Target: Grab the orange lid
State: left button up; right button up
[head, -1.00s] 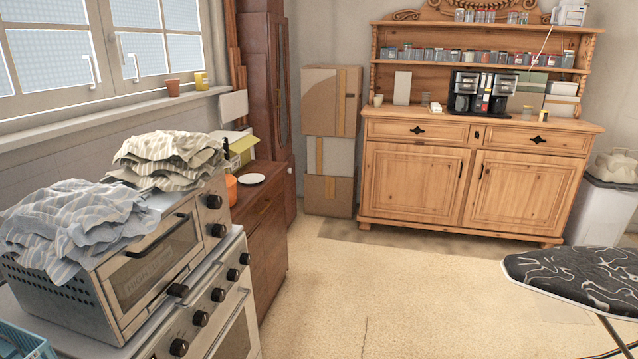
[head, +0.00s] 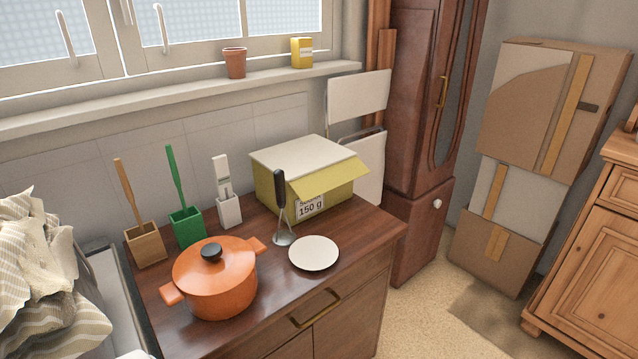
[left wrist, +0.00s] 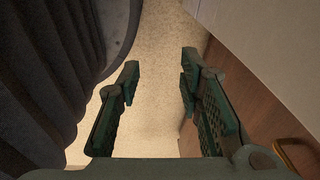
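Neither gripper shows in the head view. The pot and lid are not in the left wrist view.
Beside the pot are a white plate (head: 314,253), an upright black-handled ladle (head: 281,205), a yellow box (head: 305,177), and brush holders in brown (head: 146,245), green (head: 187,227) and white (head: 229,210). Striped cloths (head: 40,290) lie at the left. Floor (head: 428,310) is free at the right.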

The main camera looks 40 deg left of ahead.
aim_at(217, 265)
jog(key=i, duration=1.95)
jog(key=u, duration=2.4)
jog(key=i, duration=0.15)
jog(key=u, duration=0.1)
